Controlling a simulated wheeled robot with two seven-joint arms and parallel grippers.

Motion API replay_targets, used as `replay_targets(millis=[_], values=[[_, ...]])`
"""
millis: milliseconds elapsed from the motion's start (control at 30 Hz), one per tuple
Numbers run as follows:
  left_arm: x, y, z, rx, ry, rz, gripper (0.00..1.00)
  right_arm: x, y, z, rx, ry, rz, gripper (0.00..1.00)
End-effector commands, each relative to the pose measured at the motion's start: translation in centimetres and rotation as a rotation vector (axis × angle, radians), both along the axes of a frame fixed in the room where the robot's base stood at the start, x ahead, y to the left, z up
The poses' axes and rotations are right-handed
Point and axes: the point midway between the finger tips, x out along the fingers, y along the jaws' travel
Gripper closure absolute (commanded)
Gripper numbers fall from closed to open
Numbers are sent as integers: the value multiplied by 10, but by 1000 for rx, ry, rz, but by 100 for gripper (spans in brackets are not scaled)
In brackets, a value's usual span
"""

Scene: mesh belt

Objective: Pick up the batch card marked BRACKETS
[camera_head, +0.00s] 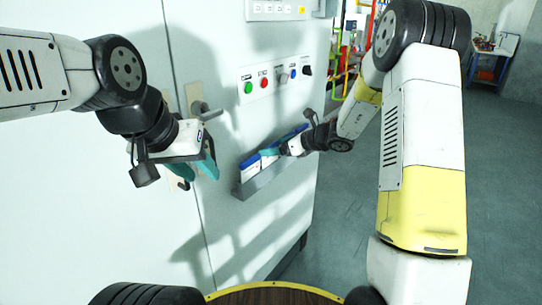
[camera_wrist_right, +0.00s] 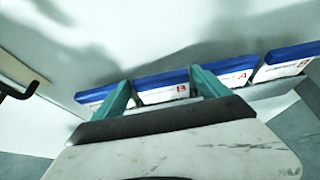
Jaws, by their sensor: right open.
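Several blue-topped white cards stand in a grey rack (camera_head: 262,182) on the cabinet front. In the right wrist view, one card marked with a red B (camera_wrist_right: 181,89) sits between my right fingers. A card marked A (camera_wrist_right: 243,77) is to its right, and another, seemingly marked B (camera_wrist_right: 304,63), is at the far right. The word BRACKETS is not readable on any card. My right gripper (camera_wrist_right: 162,90) is open, with teal fingers at the card tops; whether they touch is unclear. My left gripper (camera_head: 197,160) is open and empty, left of the rack.
The pale cabinet has a row of buttons (camera_head: 265,83) above the rack and a door handle (camera_head: 204,110) near my left gripper. A workbench (camera_head: 492,62) stands far back right. The grey floor (camera_head: 500,170) at right is clear.

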Motion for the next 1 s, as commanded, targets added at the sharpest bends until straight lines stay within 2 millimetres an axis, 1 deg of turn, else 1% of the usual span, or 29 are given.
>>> replay_targets(millis=[233, 300, 367, 400, 467, 500, 567, 600, 867, 1000], values=[[0, 0, 0, 0, 0, 0, 64, 1, 1, 0, 0, -1, 0, 15], [0, 0, 0, 0, 0, 0, 64, 1, 1, 0, 0, -1, 0, 28], [0, 0, 0, 0, 0, 0, 64, 1, 1, 0, 0, -1, 0, 40], [0, 0, 0, 0, 0, 0, 64, 1, 1, 0, 1, -1, 0, 48], [0, 0, 0, 0, 0, 0, 64, 1, 1, 0, 0, -1, 0, 60], [0, 0, 0, 0, 0, 0, 64, 1, 1, 0, 1, -1, 0, 68], [0, 0, 0, 0, 0, 0, 64, 1, 1, 0, 1, -1, 0, 79], [0, 0, 0, 0, 0, 0, 64, 1, 1, 0, 0, -1, 0, 81], [0, 0, 0, 0, 0, 0, 64, 1, 1, 2, 1, -2, 0, 81], [0, 0, 0, 0, 0, 0, 64, 1, 1, 13, 2, -5, 1, 81]])
